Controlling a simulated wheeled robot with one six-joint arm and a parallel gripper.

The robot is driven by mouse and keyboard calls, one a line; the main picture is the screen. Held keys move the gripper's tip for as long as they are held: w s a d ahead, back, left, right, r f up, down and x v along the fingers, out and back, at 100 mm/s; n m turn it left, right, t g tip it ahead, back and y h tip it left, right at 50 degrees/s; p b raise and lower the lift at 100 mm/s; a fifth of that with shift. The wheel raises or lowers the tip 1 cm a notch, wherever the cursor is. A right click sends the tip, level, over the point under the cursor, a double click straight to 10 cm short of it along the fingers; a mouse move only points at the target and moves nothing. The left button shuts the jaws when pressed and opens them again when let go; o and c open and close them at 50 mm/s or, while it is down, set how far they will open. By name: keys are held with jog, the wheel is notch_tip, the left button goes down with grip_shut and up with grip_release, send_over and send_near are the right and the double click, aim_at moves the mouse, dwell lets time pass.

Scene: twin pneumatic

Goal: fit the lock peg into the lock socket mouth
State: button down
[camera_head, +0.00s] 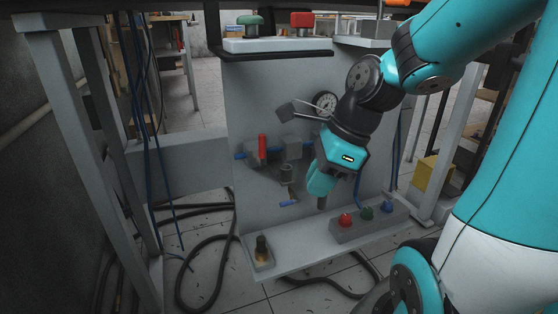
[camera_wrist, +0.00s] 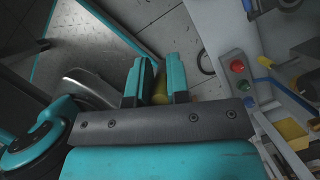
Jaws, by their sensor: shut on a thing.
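My gripper (camera_head: 320,190) points down in front of the grey panel, just left of the button box. In the wrist view its two teal fingers (camera_wrist: 161,75) are shut on a yellowish piece, which I take to be the lock peg (camera_wrist: 160,90); only a narrow part shows between them. In the head view a short dark end shows below the fingers, and I cannot tell if it is a fingertip or the peg. I cannot tell for sure which part is the lock socket. A small brass and black fitting (camera_head: 262,248) stands upright on a plate at the shelf's left end, apart from my gripper.
The button box (camera_head: 370,223) with red, green and blue buttons sits on the shelf (camera_head: 300,256). The panel carries a red lever (camera_head: 262,146), a blue handle (camera_head: 289,203) and a round gauge (camera_head: 325,103). Black hoses (camera_head: 205,240) loop on the floor.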

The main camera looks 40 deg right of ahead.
jog(key=w+d+p, duration=0.1)
jog(key=w+p, duration=0.2)
jog(key=w, duration=0.2)
jog(key=w+d+p, duration=0.2)
jog(key=w+p, duration=0.2)
jog(key=w, duration=0.1)
jog(key=w+d+p, duration=0.1)
jog(key=w+p, duration=0.3)
jog(key=w, duration=0.1)
jog(key=shift+w+d, duration=0.25)
jog(key=shift+w, duration=0.05)
notch_tip(320, 180, down, 4)
jog(key=shift+r+b, duration=0.1)
jog(key=shift+b, duration=1.05)
jog(key=shift+r, duration=0.15)
jog(key=c, duration=1.1)
grip_release()
jog(key=p+v, duration=0.5)
jog(key=v, duration=0.7)
jog(key=shift+p, duration=0.35)
